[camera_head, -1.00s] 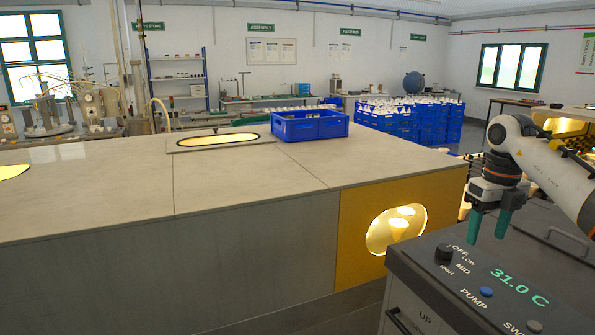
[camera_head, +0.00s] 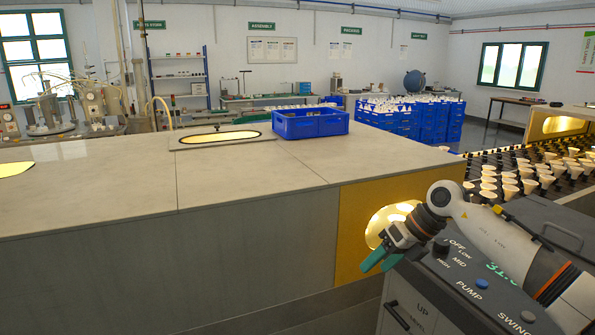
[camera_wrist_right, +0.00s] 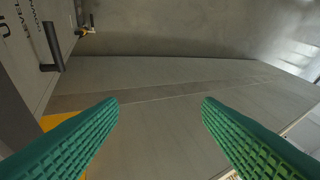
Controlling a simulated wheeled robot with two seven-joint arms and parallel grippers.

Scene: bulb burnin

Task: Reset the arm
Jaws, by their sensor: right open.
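My right gripper (camera_head: 380,262) is open and empty, with green fingers pointing down and to the left. In the head view it is in front of the yellow panel (camera_head: 352,225) and its lit round opening, beside the left edge of the grey control console (camera_head: 425,285). In the right wrist view its two green ribbed fingers (camera_wrist_right: 160,125) are wide apart with nothing between them. Beyond them are a grey panel and the floor. My left gripper is not in view.
The console carries a black knob (camera_head: 440,248) and a blue button (camera_head: 481,284). A blue crate (camera_head: 311,125) sits on the long grey counter (camera_head: 110,190). Several white bulbs stand on the conveyor (camera_head: 566,190) at right. A console handle (camera_wrist_right: 52,47) shows in the wrist view.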

